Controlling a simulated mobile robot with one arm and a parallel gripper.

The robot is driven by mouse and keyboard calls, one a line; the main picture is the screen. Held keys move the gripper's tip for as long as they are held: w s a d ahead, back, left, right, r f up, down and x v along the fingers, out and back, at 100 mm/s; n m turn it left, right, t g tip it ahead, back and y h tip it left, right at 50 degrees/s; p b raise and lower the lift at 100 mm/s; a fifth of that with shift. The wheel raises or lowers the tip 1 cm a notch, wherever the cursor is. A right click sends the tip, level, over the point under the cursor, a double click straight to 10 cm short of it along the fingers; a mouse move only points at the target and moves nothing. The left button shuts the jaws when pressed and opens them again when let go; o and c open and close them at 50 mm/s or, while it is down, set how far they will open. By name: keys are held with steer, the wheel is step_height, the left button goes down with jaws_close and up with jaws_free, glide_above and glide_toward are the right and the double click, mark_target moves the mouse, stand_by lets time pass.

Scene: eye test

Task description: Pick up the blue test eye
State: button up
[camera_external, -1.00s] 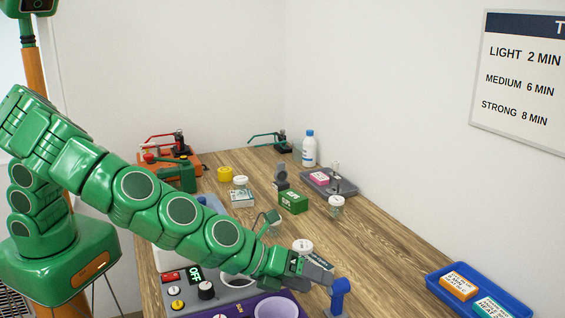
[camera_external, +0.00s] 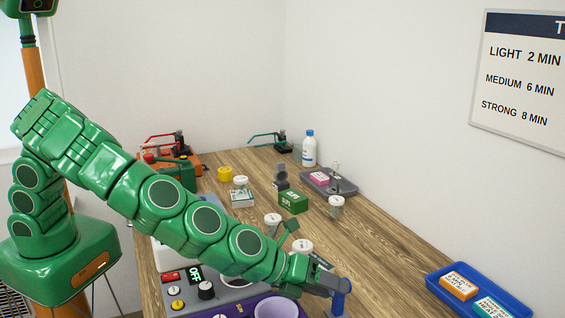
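A small blue upright piece (camera_external: 338,303) with a wider head stands on the wooden table near the front; I take it for the blue test eye. My gripper (camera_external: 337,284) is at its head, coming from the left, with the grey fingers overlapping it in the picture. The piece still looks upright and low at the table. Whether the fingers are closed on it or only around or beside it cannot be told. The gripper hides part of its left side.
A control panel (camera_external: 233,295) with knobs and a purple-rimmed round bowl (camera_external: 276,308) lie left of the gripper. White-lidded jars (camera_external: 302,246) and a green box (camera_external: 293,201) stand behind. A blue tray (camera_external: 437,284) with boxes is at right. Wood between is clear.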

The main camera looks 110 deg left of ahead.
jaws_close()
stand_by(0.3)
steer(key=shift+r, duration=0.6)
steer(key=s+r, duration=1.2)
steer(key=s, duration=0.2)
steer(key=shift+d, duration=0.35)
